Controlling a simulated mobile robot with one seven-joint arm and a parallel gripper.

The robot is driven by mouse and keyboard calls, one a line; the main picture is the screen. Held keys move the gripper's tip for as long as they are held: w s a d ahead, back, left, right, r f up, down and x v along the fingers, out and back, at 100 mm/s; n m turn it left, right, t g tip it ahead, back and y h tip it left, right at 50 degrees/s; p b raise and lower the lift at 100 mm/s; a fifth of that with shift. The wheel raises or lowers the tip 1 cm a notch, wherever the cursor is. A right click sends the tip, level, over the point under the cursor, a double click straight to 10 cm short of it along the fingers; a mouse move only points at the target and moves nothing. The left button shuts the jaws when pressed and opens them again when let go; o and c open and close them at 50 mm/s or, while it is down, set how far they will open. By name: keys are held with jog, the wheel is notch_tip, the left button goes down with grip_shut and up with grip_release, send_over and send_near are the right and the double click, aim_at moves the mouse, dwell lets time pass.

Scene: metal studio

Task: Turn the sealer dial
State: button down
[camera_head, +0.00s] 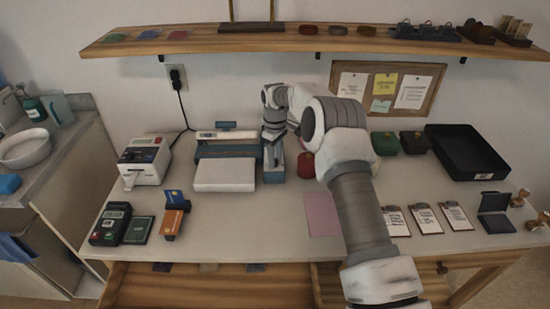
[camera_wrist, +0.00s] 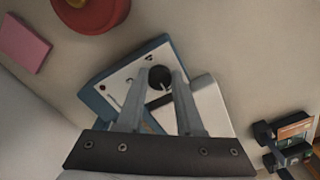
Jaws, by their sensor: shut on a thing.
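The sealer (camera_head: 225,173) is a blue and white machine on the table, left of the middle. In the wrist view its blue and white end panel (camera_wrist: 118,88) carries a round black dial (camera_wrist: 159,78) with a light pointer mark. My gripper (camera_head: 273,172) reaches down at the sealer's right end. In the wrist view, my gripper's two grey fingers (camera_wrist: 160,82) stand on either side of the dial and are shut on it. The dial is hidden in the head view behind my gripper.
A red object (camera_head: 306,165) and pink sheet (camera_head: 322,214) lie right of my gripper. A white label printer (camera_head: 145,160) stands left of the sealer, with a card holder (camera_head: 173,216) in front. A shelf (camera_head: 230,40) runs above the table.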

jog(key=c, duration=0.5)
grip_release()
jog(key=shift+c, duration=0.2)
notch_tip(320, 180, up, 18)
jog(key=p, duration=0.1)
jog(key=shift+f+p, duration=0.2)
jog(key=shift+p, duration=0.2)
